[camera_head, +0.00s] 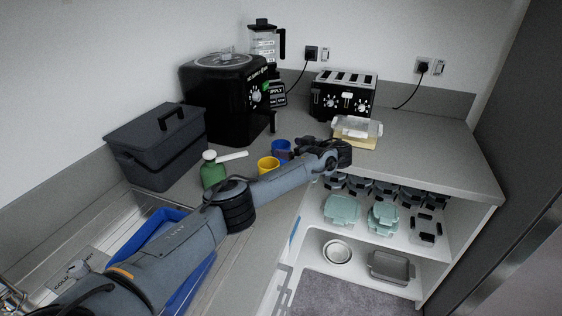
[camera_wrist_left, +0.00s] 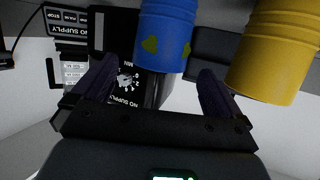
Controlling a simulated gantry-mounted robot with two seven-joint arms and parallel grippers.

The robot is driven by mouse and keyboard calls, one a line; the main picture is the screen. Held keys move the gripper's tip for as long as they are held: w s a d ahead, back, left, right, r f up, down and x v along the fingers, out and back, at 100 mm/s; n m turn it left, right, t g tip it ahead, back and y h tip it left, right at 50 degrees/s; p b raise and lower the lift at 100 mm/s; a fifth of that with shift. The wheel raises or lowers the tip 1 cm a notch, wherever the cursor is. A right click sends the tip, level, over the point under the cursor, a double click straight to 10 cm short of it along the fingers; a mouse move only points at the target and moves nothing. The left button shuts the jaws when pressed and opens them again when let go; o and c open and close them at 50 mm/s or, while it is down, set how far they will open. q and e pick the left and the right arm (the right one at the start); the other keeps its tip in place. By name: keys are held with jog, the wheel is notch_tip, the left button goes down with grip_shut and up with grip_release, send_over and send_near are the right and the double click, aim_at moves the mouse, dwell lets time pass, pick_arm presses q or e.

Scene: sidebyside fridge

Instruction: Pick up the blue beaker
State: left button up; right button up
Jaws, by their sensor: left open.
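The blue beaker (camera_head: 281,147) stands on the grey counter behind the yellow beaker (camera_head: 267,165). My left gripper (camera_head: 296,148) is at counter level just right of the blue beaker, and partly overlaps it in the head view. In the left wrist view, the blue beaker (camera_wrist_left: 166,36) appears ahead of the gap between the open fingers of my left gripper (camera_wrist_left: 157,82), which hold nothing. The yellow beaker (camera_wrist_left: 278,48) is at the right there, close to the right-hand finger. Whether a finger touches the blue beaker cannot be told. My right gripper is not in view.
A black cooker (camera_head: 225,95) and a blender (camera_head: 264,43) are behind. A toaster (camera_head: 345,97) and a clear container (camera_head: 357,131) stand at the right. The right counter is clear.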

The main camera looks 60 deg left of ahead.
aim_at(274, 144)
pick_arm(q)
jog(key=shift+b+x, duration=0.35)
jog(key=shift+x, duration=2.2)
jog(key=shift+a+r, duration=0.1)
jog(key=shift+r, duration=0.1)
jog(key=shift+c, duration=0.5)
jog(key=c, duration=1.2)
